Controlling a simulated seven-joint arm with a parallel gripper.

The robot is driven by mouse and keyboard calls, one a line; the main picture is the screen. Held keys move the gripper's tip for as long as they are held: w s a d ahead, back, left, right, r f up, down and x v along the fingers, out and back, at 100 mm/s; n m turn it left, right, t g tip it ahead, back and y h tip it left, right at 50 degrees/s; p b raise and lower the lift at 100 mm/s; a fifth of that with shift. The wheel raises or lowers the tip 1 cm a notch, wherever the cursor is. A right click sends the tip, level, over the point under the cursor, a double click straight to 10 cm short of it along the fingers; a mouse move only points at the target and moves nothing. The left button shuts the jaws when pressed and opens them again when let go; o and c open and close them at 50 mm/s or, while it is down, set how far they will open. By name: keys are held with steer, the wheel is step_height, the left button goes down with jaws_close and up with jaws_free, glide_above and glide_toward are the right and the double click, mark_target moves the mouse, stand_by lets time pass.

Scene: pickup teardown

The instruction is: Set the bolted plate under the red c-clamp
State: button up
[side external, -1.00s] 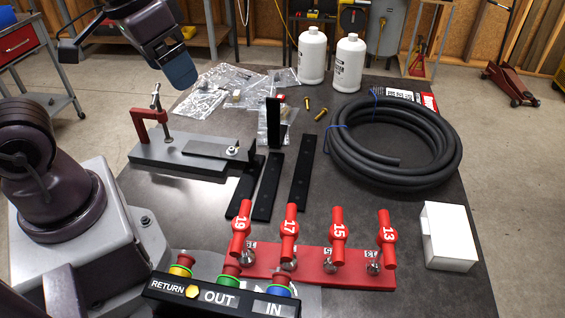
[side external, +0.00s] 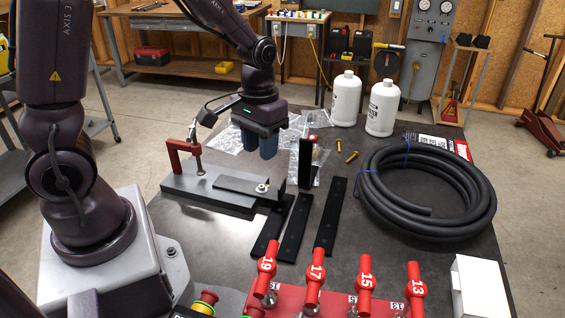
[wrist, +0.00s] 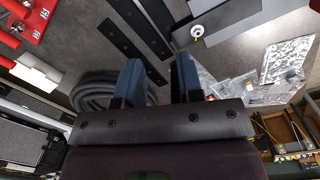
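The red c-clamp (side external: 180,156) stands at the left end of a grey base plate (side external: 200,196), with its screw upright. The bolted plate (side external: 240,184) is a flat dark strip lying on the base plate to the right of the clamp, with a silver bolt (side external: 262,188) near its right end. The bolt also shows at the top of the wrist view (wrist: 197,33). My gripper (side external: 259,154) points down above the table, behind the bolted plate and apart from it. In the wrist view its two blue fingers (wrist: 158,68) are spread with nothing between them.
Black bars (side external: 296,230) lie in front, and a black upright piece (side external: 305,162) stands right of the plate. Plastic bags (side external: 226,140) lie behind. White bottles (side external: 346,98), a coiled black hose (side external: 372,205) and a red valve rack (side external: 300,300) surround the work.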

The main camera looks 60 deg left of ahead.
mark_target(282, 183)
steer(key=w+a+f+n, duration=0.1)
steer(key=w+f, duration=0.1)
steer(key=f, duration=0.1)
steer(key=w+a+f+n, duration=0.1)
steer(key=w+f, duration=0.1)
steer(key=f, duration=0.1)
steer(key=w+a+f+n, duration=0.2)
steer(key=f, duration=0.1)
steer(key=shift+w+a+f, duration=0.1)
steer(key=shift+w+f, duration=0.2)
steer(key=shift+w, duration=0.05)
steer(key=shift+w+f+n, duration=0.1)
steer(key=shift+n, duration=0.2)
steer(key=shift+f, duration=3.4)
jaws_close()
